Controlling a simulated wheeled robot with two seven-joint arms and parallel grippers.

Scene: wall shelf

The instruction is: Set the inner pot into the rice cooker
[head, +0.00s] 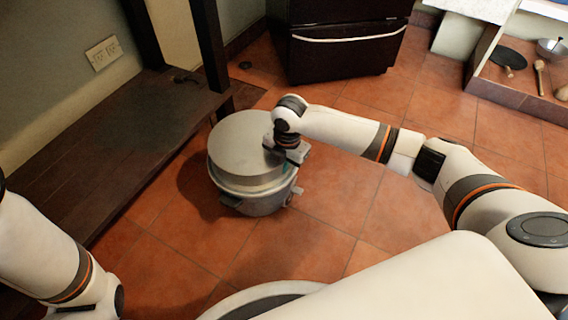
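The inner pot (243,148) is a wide silver cylinder with a smooth grey round face upward. It is upright at the mouth of the rice cooker (255,207), with its upper wall showing above the cooker's rim. The cooker is a round metallic body with side handles, standing on the floor. My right gripper (287,160) points down at the right edge of the inner pot, at or touching its rim. Its fingertips are partly hidden, so I cannot tell whether they are closed on the rim. My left arm shows at the lower left, but its gripper is out of view.
A dark wooden shelf or bench (120,135) with posts stands at the left. A dark cabinet with a pale handle (345,40) is at the back. A low tray (515,98) with a pan and utensils is at the upper right. Tiled floor (335,190) around the cooker is clear.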

